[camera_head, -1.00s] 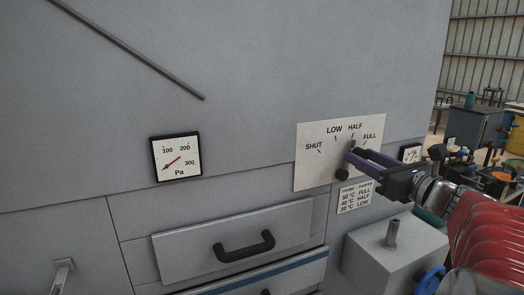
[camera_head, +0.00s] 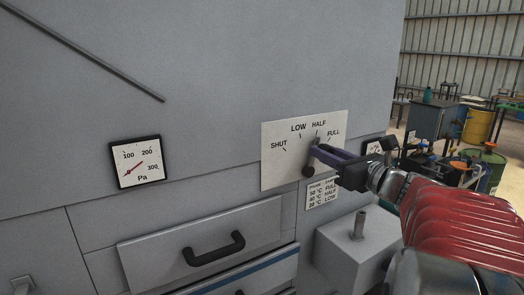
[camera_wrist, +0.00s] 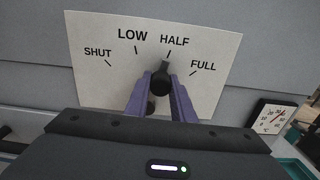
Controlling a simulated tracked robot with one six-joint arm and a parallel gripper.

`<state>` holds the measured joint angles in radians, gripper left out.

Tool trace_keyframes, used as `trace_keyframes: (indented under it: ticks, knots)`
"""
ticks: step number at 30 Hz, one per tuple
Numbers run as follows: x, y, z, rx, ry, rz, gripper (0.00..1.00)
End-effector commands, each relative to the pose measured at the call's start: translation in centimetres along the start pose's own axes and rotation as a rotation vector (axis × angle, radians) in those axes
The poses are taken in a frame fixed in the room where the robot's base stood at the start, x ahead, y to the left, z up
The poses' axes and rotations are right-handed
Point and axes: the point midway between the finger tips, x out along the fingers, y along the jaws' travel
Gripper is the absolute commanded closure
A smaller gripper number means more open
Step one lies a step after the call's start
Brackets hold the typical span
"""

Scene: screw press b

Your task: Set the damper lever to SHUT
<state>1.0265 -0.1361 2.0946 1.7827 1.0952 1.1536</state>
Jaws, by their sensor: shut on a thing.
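The damper lever (camera_head: 316,144) is on a pale plate (camera_head: 275,172) marked SHUT, LOW, HALF and FULL. The lever points up near the HALF mark. Its dark pivot (camera_head: 308,171) shows low on the plate. In the wrist view the lever's round dark knob (camera_wrist: 160,80) sits between the purple fingers of my gripper (camera_wrist: 161,92), just below HALF. My gripper (camera_head: 320,150) reaches in from the right in the head view and is shut on the lever. The fingers hide part of the lever's arm.
A gauge in Pa (camera_head: 136,162) is on the panel at left. Below are a drawer with a black handle (camera_head: 214,249) and a grey box with a peg (camera_head: 359,226). A small card (camera_head: 321,193) hangs under the plate. A dial (camera_wrist: 271,117) shows at right.

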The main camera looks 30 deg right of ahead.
Motion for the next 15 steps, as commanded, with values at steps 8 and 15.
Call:
trace_keyframes:
  ticks: [8, 15]
  knots:
    - [-0.01, 0.0, 0.0, 0.0, 0.0, 0.0, 1.0]
    - [0.0, -0.07, 0.01, -0.001, 0.0, -0.001, 1.0]
